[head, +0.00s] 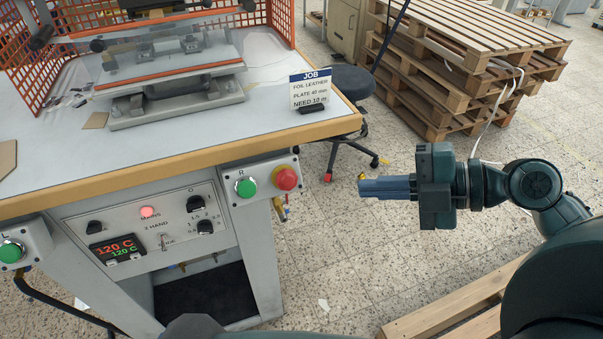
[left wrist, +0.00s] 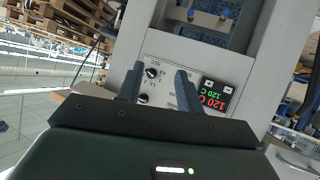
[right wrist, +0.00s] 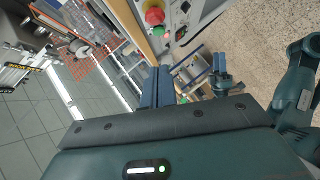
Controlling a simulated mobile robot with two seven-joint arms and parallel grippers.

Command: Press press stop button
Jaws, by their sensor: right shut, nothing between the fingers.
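The red mushroom-shaped stop button (head: 286,177) sits on a grey box at the front right corner of the press table, right of a green button (head: 246,187) marked R. It also shows at the top of the right wrist view (right wrist: 155,16). My right gripper (head: 362,188) is shut and empty. In the head view it is right of the red button, with its fingers pointing left and a clear gap between them. My left gripper (left wrist: 158,82) is open and empty, its fingers apart in front of the control panel (left wrist: 165,65). It is out of the head view.
The control panel (head: 150,225) has knobs, a lit red lamp and a 120 C display. Another green button (head: 11,252) is at the far left. A job sign (head: 310,90) stands on the table corner. A stool (head: 353,82) and stacked pallets (head: 450,70) stand behind.

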